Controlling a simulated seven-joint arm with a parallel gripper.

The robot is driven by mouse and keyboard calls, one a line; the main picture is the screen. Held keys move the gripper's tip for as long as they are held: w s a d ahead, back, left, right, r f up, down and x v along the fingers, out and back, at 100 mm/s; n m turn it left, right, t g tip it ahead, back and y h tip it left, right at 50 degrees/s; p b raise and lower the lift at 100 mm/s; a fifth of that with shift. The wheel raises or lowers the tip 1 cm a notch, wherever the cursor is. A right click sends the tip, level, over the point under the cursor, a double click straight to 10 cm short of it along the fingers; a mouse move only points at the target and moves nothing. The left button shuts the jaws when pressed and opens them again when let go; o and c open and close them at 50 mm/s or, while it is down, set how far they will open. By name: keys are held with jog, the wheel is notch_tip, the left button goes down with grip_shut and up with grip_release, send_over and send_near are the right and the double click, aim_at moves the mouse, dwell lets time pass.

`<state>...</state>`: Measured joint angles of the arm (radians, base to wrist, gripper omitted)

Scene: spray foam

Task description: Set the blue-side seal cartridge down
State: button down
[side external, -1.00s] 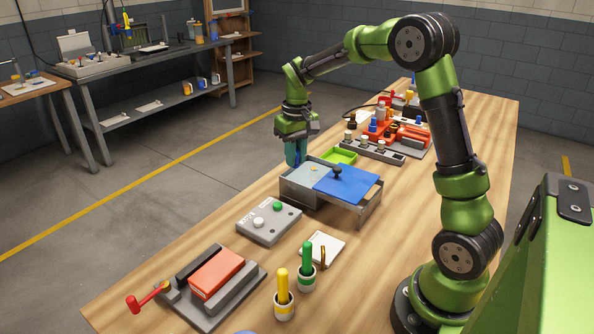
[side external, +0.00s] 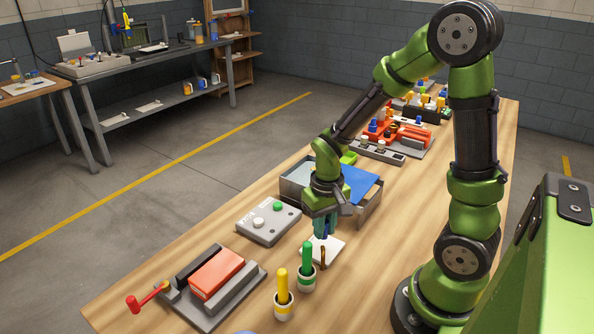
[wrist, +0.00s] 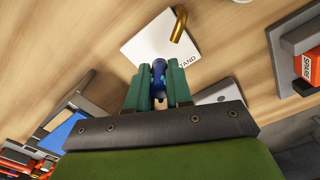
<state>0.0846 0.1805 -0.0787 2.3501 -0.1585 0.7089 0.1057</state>
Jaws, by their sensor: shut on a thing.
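My gripper (side external: 324,226) is shut on a small blue cartridge. The cartridge (wrist: 159,76) shows between the teal fingers (wrist: 158,88) in the wrist view, with a pale part at its end nearest the camera. In the side view only a little of its blue shows below the fingers. The gripper points down above the white stand plate (side external: 333,249), which carries a brass hook (side external: 323,258). In the wrist view the plate (wrist: 150,45) has "STAND" lettering, partly covered by the fingers. I cannot tell whether the cartridge touches the plate.
A grey box with a blue lid (side external: 366,188) stands just behind the gripper. A grey button panel (side external: 268,221) is to the left. Green-handled (side external: 307,262) and yellow-handled (side external: 283,290) tools stand in cups in front. A red block (side external: 216,274) sits in a grey fixture at front left.

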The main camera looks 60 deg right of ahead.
jog(key=shift+f, duration=1.35)
jog(key=shift+f, duration=0.15)
jog(key=c, duration=1)
grip_release()
notch_tip(320, 180, up, 12)
jog(key=shift+r, duration=0.1)
jog(key=s+a+r+t, duration=0.1)
jog(key=a+r+t, duration=0.1)
jog(key=r, duration=0.1)
jog(key=s+a+r+n+t+y, duration=0.1)
jog(key=s+a+r+t, duration=0.1)
jog(key=a+r, duration=0.1)
jog(key=s+a+r+t+y, duration=0.1)
jog(key=a+r+t, duration=0.1)
jog(key=r+t, duration=0.1)
jog(key=shift+s+a+r, duration=0.25)
jog(key=shift+a+r, duration=0.15)
jog(key=shift+r, duration=0.35)
